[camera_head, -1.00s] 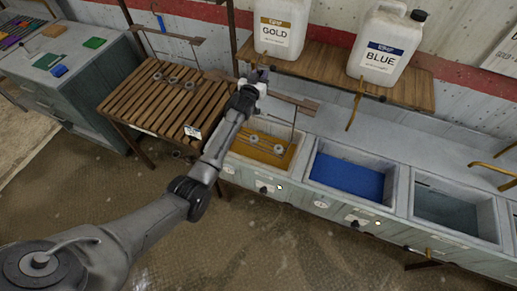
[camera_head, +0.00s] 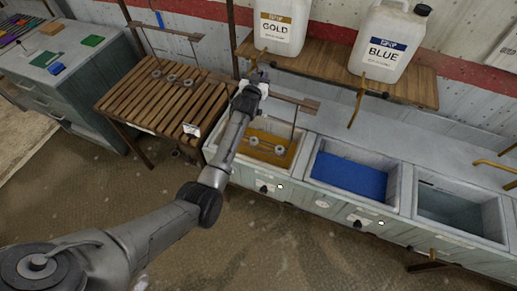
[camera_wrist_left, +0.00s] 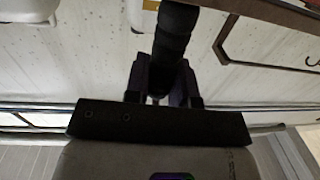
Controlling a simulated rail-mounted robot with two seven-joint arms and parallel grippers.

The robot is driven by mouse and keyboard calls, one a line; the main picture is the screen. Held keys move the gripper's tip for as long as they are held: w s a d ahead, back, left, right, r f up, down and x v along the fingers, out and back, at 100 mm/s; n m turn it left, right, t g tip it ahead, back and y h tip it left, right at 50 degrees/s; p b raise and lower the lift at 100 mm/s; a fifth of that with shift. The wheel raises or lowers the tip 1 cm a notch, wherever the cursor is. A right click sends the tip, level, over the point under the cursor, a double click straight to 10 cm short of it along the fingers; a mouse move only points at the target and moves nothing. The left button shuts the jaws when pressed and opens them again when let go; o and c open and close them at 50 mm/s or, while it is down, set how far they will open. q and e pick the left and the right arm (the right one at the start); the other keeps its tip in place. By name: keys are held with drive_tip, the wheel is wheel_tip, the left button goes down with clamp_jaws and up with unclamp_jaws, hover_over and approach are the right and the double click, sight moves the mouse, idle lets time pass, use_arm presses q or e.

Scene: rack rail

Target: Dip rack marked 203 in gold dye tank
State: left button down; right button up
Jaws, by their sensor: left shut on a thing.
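My left gripper (camera_head: 257,80) is shut on the handle of a rack at the top of its wooden crossbar (camera_head: 298,102). The rack hangs over the gold dye tank (camera_head: 297,158), its thin rods reaching down and its grey discs (camera_head: 279,150) showing against the gold dye. I cannot tell whether the discs are in the dye or just above it. My forearm hides part of the rack, and no number can be read on it. In the left wrist view a dark round handle (camera_wrist_left: 175,35) sits between the fingers (camera_wrist_left: 163,88). My right gripper is not in view.
The blue tank (camera_head: 348,176) and a clear-looking tank (camera_head: 450,208) stand to the right. Jugs marked GOLD (camera_head: 277,28) and BLUE (camera_head: 388,50) stand on the shelf behind.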

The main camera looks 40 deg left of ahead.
use_arm(q)
wheel_tip(320, 180, down, 14)
drive_tip(key=b, duration=1)
drive_tip(key=shift+b, duration=0.35)
drive_tip(key=shift+f, duration=0.1)
idle(5.9)
